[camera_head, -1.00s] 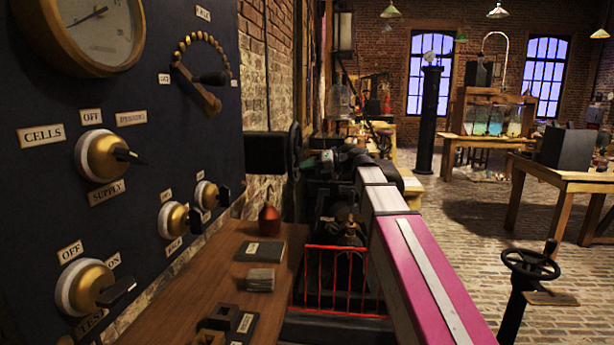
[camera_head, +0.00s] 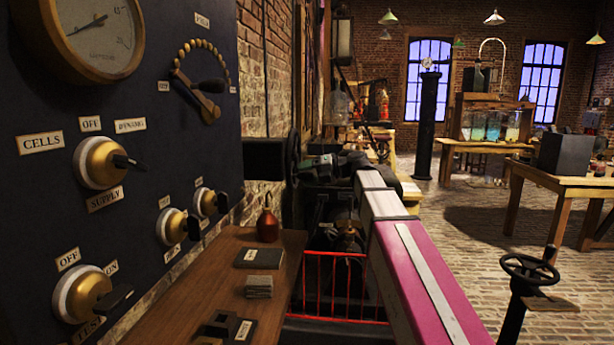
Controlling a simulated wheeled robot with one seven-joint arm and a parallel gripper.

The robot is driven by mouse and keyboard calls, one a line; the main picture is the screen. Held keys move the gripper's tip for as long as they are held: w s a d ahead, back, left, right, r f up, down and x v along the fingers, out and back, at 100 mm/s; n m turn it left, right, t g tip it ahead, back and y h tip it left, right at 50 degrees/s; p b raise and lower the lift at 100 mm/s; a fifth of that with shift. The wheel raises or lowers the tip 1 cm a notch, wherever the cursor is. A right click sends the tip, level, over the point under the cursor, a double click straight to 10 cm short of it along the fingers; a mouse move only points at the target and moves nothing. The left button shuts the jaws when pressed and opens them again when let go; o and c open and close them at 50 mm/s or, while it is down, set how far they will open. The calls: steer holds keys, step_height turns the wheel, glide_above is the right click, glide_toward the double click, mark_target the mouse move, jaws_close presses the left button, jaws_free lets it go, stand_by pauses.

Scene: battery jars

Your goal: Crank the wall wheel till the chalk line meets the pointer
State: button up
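A dark wheel (camera_head: 293,151), seen nearly edge-on, stands out from the brick wall beside a black box (camera_head: 264,158). My arm, with pink and pale links, reaches forward to it. My gripper (camera_head: 312,165) is small and dark at the arm's far end, close to the wheel's right side. I cannot tell whether it touches the wheel or whether its fingers are open or shut. No chalk line or pointer can be made out on the wheel from this angle.
A dark switch panel (camera_head: 160,105) with knobs and a gauge (camera_head: 88,35) fills the left. A wooden shelf (camera_head: 215,290) holds a red-brown bottle (camera_head: 268,222) and small blocks. A red railing (camera_head: 335,285) stands below my arm. A pedestal handwheel (camera_head: 530,268) is at right, with open brick floor beyond.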

steer(key=v, duration=1)
steer(key=shift+d, duration=0.4)
steer(key=shift+r, duration=0.1)
